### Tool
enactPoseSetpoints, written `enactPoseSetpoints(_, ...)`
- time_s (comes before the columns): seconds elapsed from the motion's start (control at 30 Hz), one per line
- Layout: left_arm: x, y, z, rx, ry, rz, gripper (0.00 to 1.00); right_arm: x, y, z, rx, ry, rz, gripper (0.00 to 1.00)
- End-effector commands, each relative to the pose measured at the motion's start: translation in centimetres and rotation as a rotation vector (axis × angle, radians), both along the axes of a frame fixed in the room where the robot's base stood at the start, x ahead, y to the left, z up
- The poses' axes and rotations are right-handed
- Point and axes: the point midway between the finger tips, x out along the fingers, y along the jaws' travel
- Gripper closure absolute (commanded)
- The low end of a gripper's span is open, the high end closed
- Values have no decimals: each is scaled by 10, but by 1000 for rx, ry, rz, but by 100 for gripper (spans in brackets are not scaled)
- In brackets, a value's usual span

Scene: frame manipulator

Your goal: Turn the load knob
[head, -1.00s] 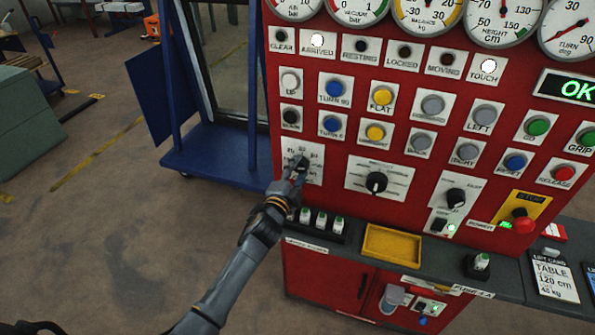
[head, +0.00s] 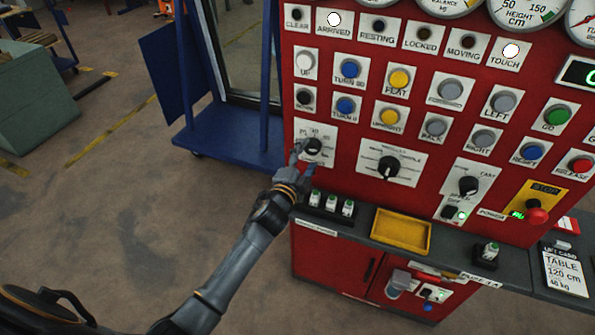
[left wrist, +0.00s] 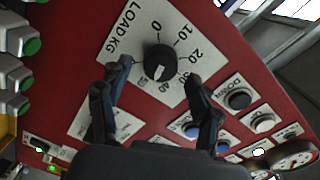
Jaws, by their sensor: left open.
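The load knob (head: 313,145) is a black round knob on a white plate at the left side of the red panel. In the left wrist view the knob (left wrist: 160,60) sits on the plate marked LOAD KG, with numbers around it. A white mark on the knob faces the lower side of that view; its exact reading is unclear. My left gripper (head: 304,161) is open just below and left of the knob in the head view. In the left wrist view the fingertips (left wrist: 159,71) stand on either side of the knob, apparently not closed on it. My right gripper is out of view.
A larger selector knob (head: 388,167) is right of the load knob. Push buttons, such as the black one (head: 305,97), fill the panel above. A blue frame (head: 228,145) stands at left.

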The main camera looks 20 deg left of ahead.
Motion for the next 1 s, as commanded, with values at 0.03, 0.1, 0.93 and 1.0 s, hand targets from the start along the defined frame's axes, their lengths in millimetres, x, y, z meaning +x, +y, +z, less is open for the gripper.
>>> enactPoseSetpoints(0.03,-11,0,-1,2,1,-2,36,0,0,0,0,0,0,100)
enactPoseSetpoints(0.1,-27,1,0,1,2,-1,36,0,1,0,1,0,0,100)
enactPoseSetpoints(0.93,-98,4,4,1,0,-1,36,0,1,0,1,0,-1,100)
enactPoseSetpoints(1.0,-97,4,4,1,0,-1,36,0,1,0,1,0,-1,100)
